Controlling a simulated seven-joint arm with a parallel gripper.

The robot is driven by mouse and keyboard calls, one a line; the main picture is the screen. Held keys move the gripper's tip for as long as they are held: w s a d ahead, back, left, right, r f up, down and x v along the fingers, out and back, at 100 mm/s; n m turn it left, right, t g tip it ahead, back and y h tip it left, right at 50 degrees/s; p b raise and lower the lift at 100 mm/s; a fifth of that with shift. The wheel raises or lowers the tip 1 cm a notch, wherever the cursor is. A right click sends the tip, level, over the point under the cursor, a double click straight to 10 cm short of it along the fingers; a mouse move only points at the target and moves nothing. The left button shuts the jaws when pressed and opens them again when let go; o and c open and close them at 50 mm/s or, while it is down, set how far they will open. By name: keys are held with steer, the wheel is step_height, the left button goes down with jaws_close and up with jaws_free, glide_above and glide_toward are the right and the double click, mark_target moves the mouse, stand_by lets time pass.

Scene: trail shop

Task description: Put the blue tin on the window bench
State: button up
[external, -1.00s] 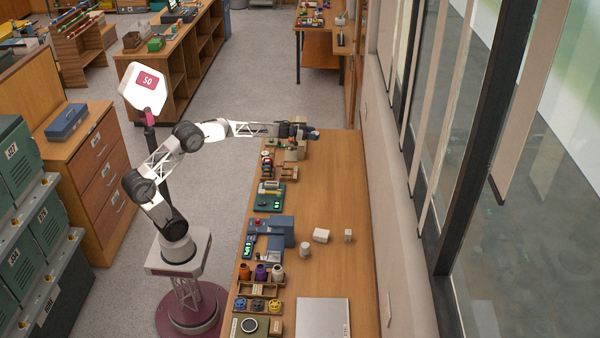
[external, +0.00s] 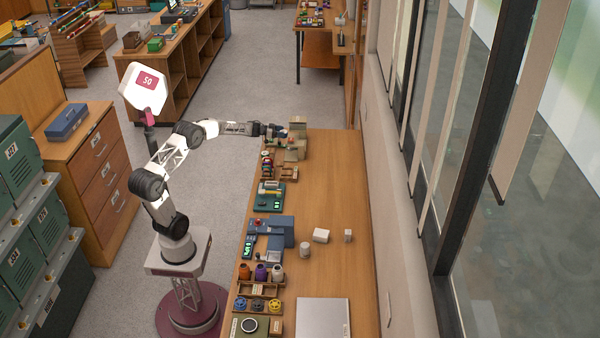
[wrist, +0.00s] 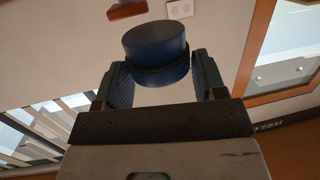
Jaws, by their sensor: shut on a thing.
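The blue tin (wrist: 155,48) is a short, dark blue round tin in the wrist view, held between the two black fingers of my gripper (wrist: 160,72). In the external view my gripper (external: 282,132) is at the bench's far left corner, pointing right, and the tin is too small there to make out clearly. The long wooden bench (external: 340,200) under the windows has a wide bare stretch on its right side. I cannot tell the tin's exact height above it.
Beige boxes (external: 298,128) stand close to my gripper at the bench's far end. A green scale (external: 270,196), a blue-grey machine (external: 278,232) and several spools line the left edge. A white box (external: 321,236) and a silver panel (external: 322,318) lie nearer.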

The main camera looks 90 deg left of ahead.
steer(key=s+a+f, duration=0.2)
steer(key=s, duration=0.3)
steer(key=s+a+f, duration=0.2)
steer(key=s, duration=0.3)
steer(key=shift+a+f, duration=0.25)
steer(key=shift+a, duration=0.1)
steer(key=shift+f, duration=2.45)
steer(key=shift+f, duration=0.15)
steer(key=shift+f, duration=2.15)
steer(key=shift+f, duration=0.15)
steer(key=o, duration=0.9)
